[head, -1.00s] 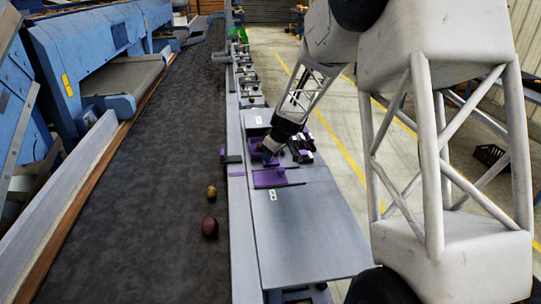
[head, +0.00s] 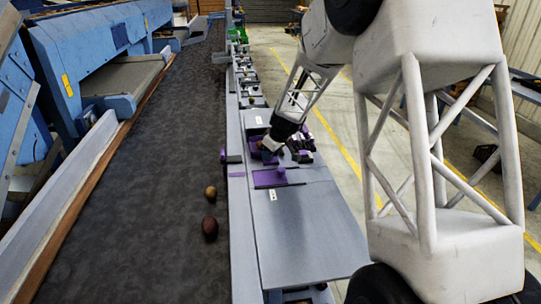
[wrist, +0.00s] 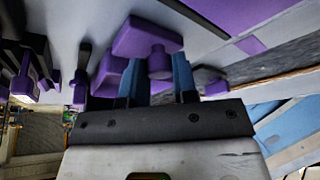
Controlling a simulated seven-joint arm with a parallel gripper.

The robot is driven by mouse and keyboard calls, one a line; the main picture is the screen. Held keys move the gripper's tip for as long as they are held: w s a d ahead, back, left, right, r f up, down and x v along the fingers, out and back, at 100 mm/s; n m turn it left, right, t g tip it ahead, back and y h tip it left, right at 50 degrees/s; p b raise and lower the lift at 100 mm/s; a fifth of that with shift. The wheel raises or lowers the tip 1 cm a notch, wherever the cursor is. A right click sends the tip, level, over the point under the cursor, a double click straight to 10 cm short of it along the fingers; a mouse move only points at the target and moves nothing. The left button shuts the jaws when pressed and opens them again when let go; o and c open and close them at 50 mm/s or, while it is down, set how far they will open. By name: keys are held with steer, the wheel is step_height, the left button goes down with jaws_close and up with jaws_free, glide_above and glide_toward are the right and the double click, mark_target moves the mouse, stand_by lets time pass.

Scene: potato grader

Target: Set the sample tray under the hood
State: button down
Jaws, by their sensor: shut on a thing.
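My gripper (head: 268,148) is low over the bench on the right side of the belt. In the wrist view, a purple piece with a round knob (wrist: 148,38) is at its blue fingers (wrist: 158,82), which are shut on it. I cannot tell for sure that this is the sample tray. I cannot pick out the hood with certainty. The arm hides part of the bench there.
The dark belt (head: 150,210) runs along the left, with a brown potato (head: 210,228) and a smaller yellowish one (head: 211,192) on it. Dark and purple items (head: 299,148) stand close to the right of my gripper. The near grey bench top (head: 310,235) is clear.

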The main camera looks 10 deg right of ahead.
steer(key=w, duration=1.2)
steer(key=shift+w+r, duration=0.1)
steer(key=shift+w, duration=0.2)
steer(key=c, duration=1.2)
jaws_free()
steer(key=shift+d, duration=0.1)
steer(key=shift+v, duration=3.85)
